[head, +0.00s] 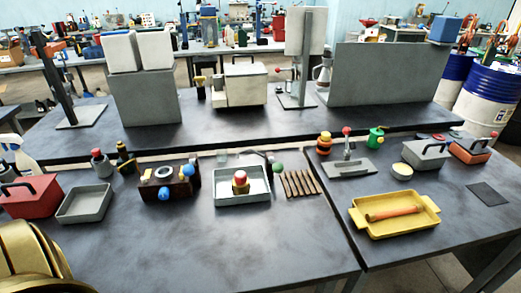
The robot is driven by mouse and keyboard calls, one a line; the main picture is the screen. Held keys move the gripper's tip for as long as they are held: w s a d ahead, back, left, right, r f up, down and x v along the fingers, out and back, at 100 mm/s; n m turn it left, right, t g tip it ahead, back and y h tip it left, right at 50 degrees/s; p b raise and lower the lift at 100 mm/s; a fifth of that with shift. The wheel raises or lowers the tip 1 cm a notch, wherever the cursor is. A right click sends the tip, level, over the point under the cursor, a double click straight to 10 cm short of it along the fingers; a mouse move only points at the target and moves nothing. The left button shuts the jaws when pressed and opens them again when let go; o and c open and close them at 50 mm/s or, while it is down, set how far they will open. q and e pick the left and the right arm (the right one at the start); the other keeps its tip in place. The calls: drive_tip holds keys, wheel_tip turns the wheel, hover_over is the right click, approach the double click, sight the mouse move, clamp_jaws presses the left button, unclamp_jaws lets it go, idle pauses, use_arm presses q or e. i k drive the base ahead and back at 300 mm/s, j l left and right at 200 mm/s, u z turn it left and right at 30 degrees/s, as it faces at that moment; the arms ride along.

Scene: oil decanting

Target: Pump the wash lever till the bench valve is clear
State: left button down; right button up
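A grey rectangular tray with a pale inside (219,200) stands at the middle of the front bench. A small part with a red cap and a tan body (240,180), which looks like the bench valve, sits in it; I cannot tell how clean it is. A dark bent arm with a green ball (278,168) is at the tray's back right and may be the wash lever. Another upright lever with a red ball (346,131) stands on a grey plate (349,168) further right. Neither gripper shows; a gold rounded part of mine fills the lower left corner.
A brown block with blue knobs (179,186) stands left of the tray, and wooden slats (300,184) lie right of it. A red toolbox (30,197) and grey bin (85,204) are at left. A yellow tray (375,228) holds an orange rod. The front middle is clear.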

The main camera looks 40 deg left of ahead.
sight(278, 167)
drive_tip(key=u, duration=0.8)
